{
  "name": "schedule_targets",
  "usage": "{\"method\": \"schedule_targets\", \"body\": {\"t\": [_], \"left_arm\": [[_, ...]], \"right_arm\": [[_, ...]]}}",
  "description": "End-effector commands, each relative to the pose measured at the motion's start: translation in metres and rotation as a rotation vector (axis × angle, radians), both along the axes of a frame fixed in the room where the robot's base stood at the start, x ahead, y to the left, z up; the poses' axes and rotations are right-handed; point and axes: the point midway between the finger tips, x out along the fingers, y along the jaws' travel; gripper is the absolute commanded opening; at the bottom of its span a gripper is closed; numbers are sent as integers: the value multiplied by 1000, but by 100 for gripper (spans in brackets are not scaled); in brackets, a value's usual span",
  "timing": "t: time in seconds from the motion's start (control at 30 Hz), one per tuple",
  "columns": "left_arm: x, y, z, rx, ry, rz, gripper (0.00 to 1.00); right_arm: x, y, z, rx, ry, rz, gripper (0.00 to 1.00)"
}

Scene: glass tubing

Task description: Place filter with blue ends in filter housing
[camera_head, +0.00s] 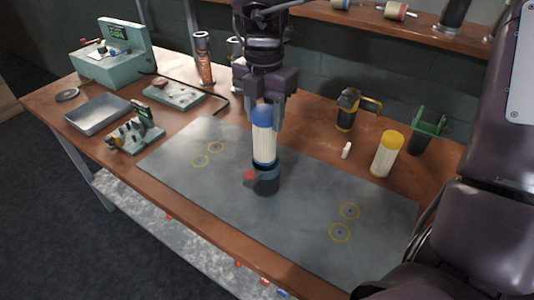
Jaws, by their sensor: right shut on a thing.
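The filter with blue ends (264,145) stands upright near the middle of the grey mat, with a blue cap on top and a pale pleated body. My right gripper (265,120) reaches down from above and is shut on its upper part. Directly below the filter is a dark, short, round filter housing (266,185) with a red piece (250,175) at its left side. The filter's lower end meets the housing's top in this view; I cannot tell how deep it sits. My left gripper is not in view.
A filter with yellow ends (387,156) stands at the right, near a small white bottle (346,150), a black-and-yellow item (348,108) and a green-rimmed bin (428,130). A metal tray (98,114) and teal devices stand at left. The grey mat (215,185) is mostly clear.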

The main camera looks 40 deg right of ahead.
Motion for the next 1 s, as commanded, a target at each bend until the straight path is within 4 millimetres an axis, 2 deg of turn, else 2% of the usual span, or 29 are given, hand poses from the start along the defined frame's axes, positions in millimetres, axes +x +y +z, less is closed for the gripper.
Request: {"method": "schedule_targets", "body": {"t": [0.03, 0.2, 0.37, 0.6, 0.73, 1.0], "left_arm": [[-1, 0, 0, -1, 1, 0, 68], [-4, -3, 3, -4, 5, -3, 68], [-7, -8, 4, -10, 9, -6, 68], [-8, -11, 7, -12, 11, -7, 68], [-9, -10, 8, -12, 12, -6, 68], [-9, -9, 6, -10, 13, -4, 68]], "right_arm": [[-1, 0, -14, 1, 6, 0, 12], [-1, 0, -46, 3, 3, -1, 12], [0, 0, -59, 2, 1, -1, 12], [-1, 0, -93, 2, 4, -1, 12], [0, 0, -101, 2, 1, -2, 12], [0, 0, -102, 1, -1, -2, 12]]}}
